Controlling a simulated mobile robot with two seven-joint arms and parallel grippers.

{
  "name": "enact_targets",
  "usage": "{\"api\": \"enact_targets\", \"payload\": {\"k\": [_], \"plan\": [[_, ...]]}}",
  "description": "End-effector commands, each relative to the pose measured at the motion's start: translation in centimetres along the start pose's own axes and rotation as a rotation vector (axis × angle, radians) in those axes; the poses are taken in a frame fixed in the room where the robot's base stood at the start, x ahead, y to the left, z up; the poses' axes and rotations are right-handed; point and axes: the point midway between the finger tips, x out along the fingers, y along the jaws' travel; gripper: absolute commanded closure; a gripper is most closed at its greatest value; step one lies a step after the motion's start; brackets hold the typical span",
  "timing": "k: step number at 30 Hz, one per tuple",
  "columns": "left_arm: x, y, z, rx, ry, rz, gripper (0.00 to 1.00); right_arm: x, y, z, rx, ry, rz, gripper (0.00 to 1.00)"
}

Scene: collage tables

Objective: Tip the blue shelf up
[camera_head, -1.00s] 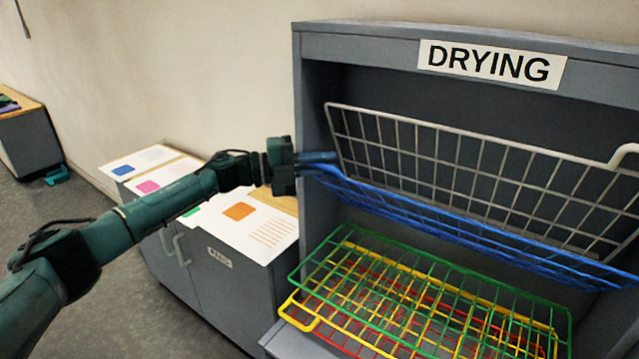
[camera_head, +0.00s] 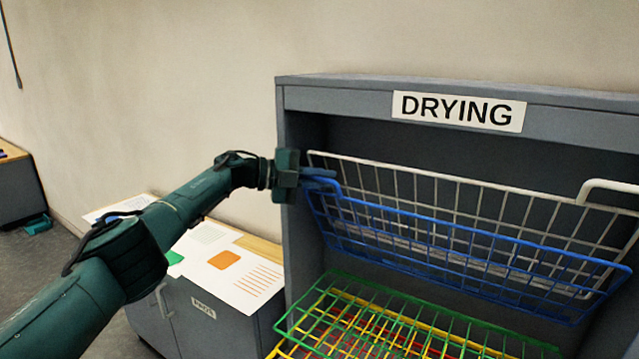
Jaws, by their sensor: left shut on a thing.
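The blue shelf (camera_head: 430,235) is a wire rack inside the grey drying cabinet. It is tilted up, its front edge raised, and it overlaps the lower part of the white wire shelf (camera_head: 450,190) behind it. My left gripper (camera_head: 318,178) is at the cabinet's left side, shut on the front left corner of the blue shelf. The fingers partly hide that corner. My right gripper does not show.
The cabinet (camera_head: 300,230) bears a DRYING sign (camera_head: 458,111). Green (camera_head: 430,320) and yellow (camera_head: 335,300) wire shelves lie low in it, with red wires below. A low cabinet with printed sheets (camera_head: 225,265) stands to the left.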

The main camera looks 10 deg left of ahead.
Motion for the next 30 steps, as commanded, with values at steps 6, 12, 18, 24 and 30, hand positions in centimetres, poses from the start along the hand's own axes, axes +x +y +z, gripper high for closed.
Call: {"api": "enact_targets", "payload": {"k": [6,12,18,24,30], "plan": [[0.3,0.81,0.05,-0.002,-0.002,0.018,1.0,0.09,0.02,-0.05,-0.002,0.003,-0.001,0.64],[0.29,0.78,0.04,-0.001,-0.002,0.017,0.87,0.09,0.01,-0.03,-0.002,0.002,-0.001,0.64],[0.22,0.56,0.02,-0.001,-0.001,0.013,0.7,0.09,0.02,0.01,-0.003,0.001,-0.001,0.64],[0.15,0.37,0.03,-0.001,-0.001,0.009,0.67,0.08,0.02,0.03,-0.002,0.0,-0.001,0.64],[0.08,0.18,0.04,0.0,-0.002,0.006,0.67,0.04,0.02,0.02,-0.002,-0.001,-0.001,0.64]]}}
